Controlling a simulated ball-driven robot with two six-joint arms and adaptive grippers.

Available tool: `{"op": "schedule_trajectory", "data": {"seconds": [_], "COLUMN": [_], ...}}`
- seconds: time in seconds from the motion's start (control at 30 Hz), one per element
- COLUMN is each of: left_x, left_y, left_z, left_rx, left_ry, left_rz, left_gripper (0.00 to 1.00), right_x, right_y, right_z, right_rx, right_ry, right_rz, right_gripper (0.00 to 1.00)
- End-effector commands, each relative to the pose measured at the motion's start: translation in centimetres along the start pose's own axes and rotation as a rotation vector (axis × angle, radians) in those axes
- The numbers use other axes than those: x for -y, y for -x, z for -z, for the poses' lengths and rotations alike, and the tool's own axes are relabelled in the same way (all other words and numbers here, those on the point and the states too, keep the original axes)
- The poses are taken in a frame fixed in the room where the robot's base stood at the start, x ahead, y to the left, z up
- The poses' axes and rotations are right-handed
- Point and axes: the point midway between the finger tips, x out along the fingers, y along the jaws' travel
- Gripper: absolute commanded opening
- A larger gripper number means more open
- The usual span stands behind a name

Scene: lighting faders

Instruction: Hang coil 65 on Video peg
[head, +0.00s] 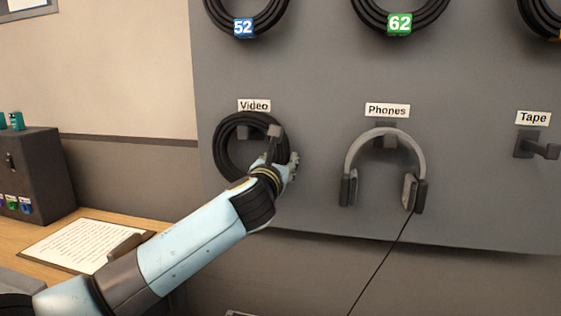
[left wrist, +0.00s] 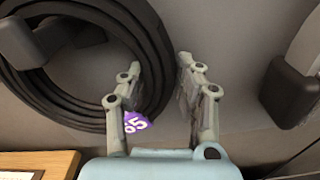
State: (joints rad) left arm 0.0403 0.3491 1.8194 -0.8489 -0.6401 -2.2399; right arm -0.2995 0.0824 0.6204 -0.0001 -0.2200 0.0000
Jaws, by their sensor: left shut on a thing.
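Coil 65, a black cable ring (head: 222,150), is at the Video peg (head: 274,131), under the "Video" label (head: 254,105). The peg's end shows in front of the coil's upper right part; whether the coil's weight rests on the peg I cannot tell. My left gripper (head: 284,163) is at the coil's right side, shut on it. In the left wrist view the coil (left wrist: 148,50) runs by my left gripper's fingers (left wrist: 158,95), and its purple 65 tag (left wrist: 136,122) shows partly behind one finger. My right gripper is not in view.
Headphones (head: 386,150) hang on the Phones peg to the right, with a cord hanging down. The Tape peg (head: 540,148) is empty. Coils 52 (head: 243,28) and 62 (head: 400,24) hang above. A desk with a clipboard (head: 85,243) is at lower left.

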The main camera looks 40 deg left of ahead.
Motion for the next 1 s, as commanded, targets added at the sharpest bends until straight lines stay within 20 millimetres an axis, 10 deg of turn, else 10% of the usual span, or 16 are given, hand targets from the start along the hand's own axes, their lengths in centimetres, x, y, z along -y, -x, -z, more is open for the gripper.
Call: {"op": "schedule_trajectory", "data": {"seconds": [0.47, 0.5, 0.67, 1.0], "left_x": [0.01, 0.01, 0.01, 0.05], "left_y": [0.0, 0.0, 0.01, 0.3], "left_z": [-0.07, -0.07, -0.03, 0.2], "left_rx": [0.003, 0.003, 0.002, -0.003], "left_ry": [-0.001, -0.001, 0.0, 0.001], "left_rz": [0.0, 0.0, 0.0, 0.001], "left_gripper": [0.0, 0.35, 0.56, 0.6], "right_x": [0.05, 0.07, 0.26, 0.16], "right_y": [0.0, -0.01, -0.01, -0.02], "right_z": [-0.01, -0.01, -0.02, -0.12], "right_rx": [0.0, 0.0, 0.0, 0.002], "right_ry": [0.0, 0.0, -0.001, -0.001], "right_rz": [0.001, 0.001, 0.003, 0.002], "right_gripper": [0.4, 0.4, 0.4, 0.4]}}
